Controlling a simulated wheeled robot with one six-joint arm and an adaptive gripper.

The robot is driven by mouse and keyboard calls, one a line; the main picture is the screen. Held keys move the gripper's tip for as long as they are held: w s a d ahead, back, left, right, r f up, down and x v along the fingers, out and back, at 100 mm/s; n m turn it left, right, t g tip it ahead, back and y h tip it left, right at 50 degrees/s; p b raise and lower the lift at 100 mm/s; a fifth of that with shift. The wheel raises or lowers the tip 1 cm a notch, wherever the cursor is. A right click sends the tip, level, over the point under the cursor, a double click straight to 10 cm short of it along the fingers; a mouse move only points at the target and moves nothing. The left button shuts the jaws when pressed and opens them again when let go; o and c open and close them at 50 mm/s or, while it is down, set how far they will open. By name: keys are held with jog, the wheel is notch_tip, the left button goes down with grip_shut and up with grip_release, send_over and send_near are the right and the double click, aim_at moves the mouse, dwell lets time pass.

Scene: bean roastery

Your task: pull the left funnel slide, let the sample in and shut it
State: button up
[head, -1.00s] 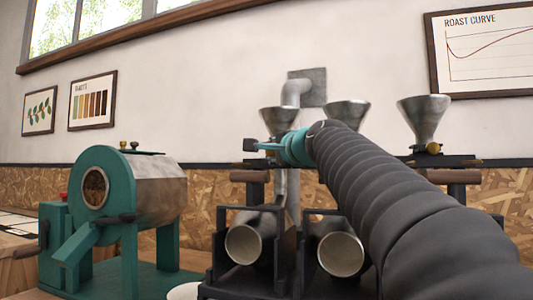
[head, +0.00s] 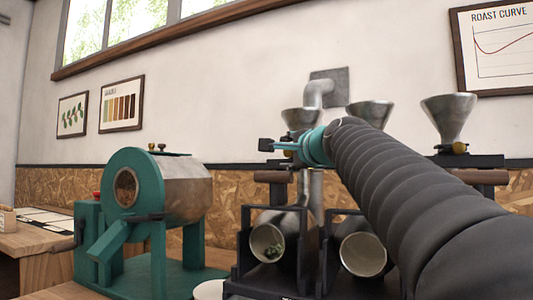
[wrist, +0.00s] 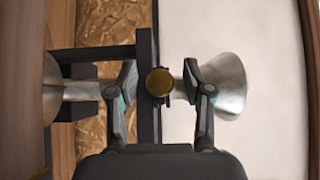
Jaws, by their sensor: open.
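The left funnel (head: 300,120) is a grey metal cone on the dark rack. In the head view, my gripper (head: 288,146) is just below it, and my arm and gripper hide much of its slide. In the wrist view, a round brass knob (wrist: 160,82) lies between the two fingers of my gripper (wrist: 164,86), with a gap on both sides. The left funnel also shows at right there (wrist: 228,85). My gripper is open.
A middle funnel (head: 369,113) and a right funnel (head: 448,118) with a brass knob stand alongside. The right cylinder (head: 362,254) looks empty. A teal roaster (head: 160,205) stands to the left. The wall is close behind.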

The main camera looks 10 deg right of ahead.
jog(key=s+d, duration=0.1)
jog(key=s, duration=1.1)
jog(key=shift+d, duration=0.25)
dwell(0.9)
